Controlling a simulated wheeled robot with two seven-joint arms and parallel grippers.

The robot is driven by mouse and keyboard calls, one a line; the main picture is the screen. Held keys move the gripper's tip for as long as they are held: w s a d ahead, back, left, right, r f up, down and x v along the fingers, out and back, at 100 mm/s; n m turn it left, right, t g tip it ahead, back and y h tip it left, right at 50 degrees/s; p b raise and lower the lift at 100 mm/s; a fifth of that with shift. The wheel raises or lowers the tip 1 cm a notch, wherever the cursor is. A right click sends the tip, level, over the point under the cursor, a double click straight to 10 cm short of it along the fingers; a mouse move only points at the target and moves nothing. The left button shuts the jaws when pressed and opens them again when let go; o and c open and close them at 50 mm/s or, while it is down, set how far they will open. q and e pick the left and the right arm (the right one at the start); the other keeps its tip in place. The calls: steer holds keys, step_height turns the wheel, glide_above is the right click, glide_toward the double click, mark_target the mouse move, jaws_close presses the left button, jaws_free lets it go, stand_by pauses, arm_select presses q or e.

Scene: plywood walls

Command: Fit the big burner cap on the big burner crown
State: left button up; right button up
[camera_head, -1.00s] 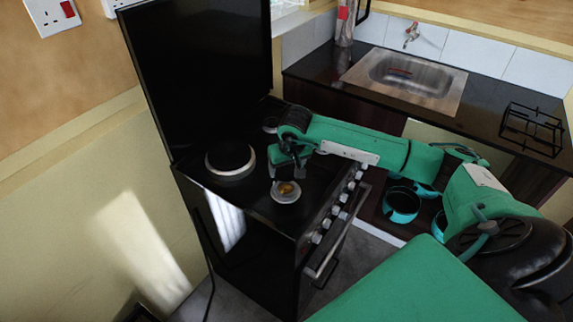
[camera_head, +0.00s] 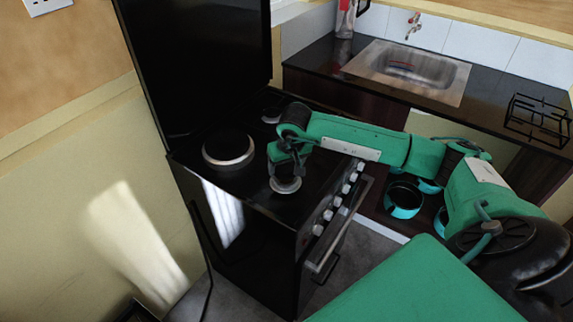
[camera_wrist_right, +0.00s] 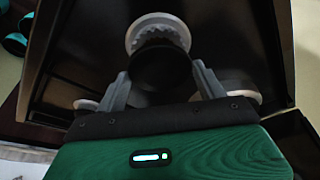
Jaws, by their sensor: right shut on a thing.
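The big burner crown (camera_head: 285,187) is a pale ring at the front of the black stove top. In the right wrist view the crown (camera_wrist_right: 137,34) shows a toothed inner edge. My right gripper (camera_head: 286,167) is over the crown, its fingers shut on the big burner cap (camera_wrist_right: 160,68), a round black disc. In the wrist view the cap overlaps the near part of the crown, whose far part stays visible. I cannot tell whether they touch. In the head view, the gripper hides part of the cap and crown. My left gripper is not in view.
A wide black burner disc with a bright rim (camera_head: 229,151) is to the left, and a small burner (camera_head: 271,116) is at the back. The raised black lid (camera_head: 195,70) stands behind. Knobs (camera_head: 338,202) line the stove's front. Teal pots (camera_head: 403,200) are in the cupboard.

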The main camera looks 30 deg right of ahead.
steer(key=shift+b, duration=0.3)
stand_by(0.5)
stand_by(0.3)
steer(key=shift+f, duration=0.1)
steer(key=shift+f+b, duration=0.95)
steer(key=shift+b, duration=0.15)
stand_by(0.4)
steer(key=shift+s+d+f+b, duration=0.1)
steer(key=shift+d+f+b, duration=0.1)
steer(key=shift+f+b, duration=0.15)
